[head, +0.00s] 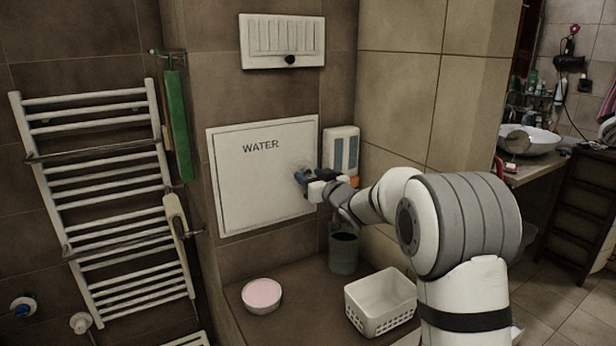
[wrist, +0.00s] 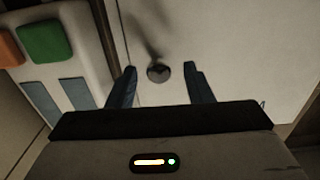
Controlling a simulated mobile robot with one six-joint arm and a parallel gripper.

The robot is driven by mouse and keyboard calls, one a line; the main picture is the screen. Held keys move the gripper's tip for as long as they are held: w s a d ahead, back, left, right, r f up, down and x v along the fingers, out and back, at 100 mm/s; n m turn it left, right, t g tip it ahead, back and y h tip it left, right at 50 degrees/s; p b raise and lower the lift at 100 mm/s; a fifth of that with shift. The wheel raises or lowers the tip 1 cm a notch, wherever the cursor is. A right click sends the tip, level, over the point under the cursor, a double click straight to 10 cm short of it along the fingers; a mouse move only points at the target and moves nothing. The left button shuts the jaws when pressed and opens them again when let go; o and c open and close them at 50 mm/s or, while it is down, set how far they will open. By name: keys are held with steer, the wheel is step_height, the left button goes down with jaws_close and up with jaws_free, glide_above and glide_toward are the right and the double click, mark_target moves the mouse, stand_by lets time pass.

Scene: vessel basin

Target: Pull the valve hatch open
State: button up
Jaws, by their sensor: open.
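The valve hatch (head: 250,190) is a pale square panel marked WATER on the brown tiled wall, and it looks shut. In the wrist view its pale face (wrist: 240,50) fills most of the upper right. A small round dark knob (wrist: 158,73) stands out from this face. My gripper (head: 303,180) is at the right part of the hatch. In the wrist view the fingers of my gripper (wrist: 160,68) are open, one on each side of the knob, with a gap on both sides. In the head view my gripper hides the knob.
A white dispenser (head: 341,152) hangs on the wall just right of the hatch. Below stand a dark bin (head: 343,254), a white basket (head: 380,300) and a pink-filled bowl (head: 261,296). A towel radiator (head: 105,200) is on the left; a vent panel (head: 282,38) is above.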

jaws_close()
stand_by(0.3)
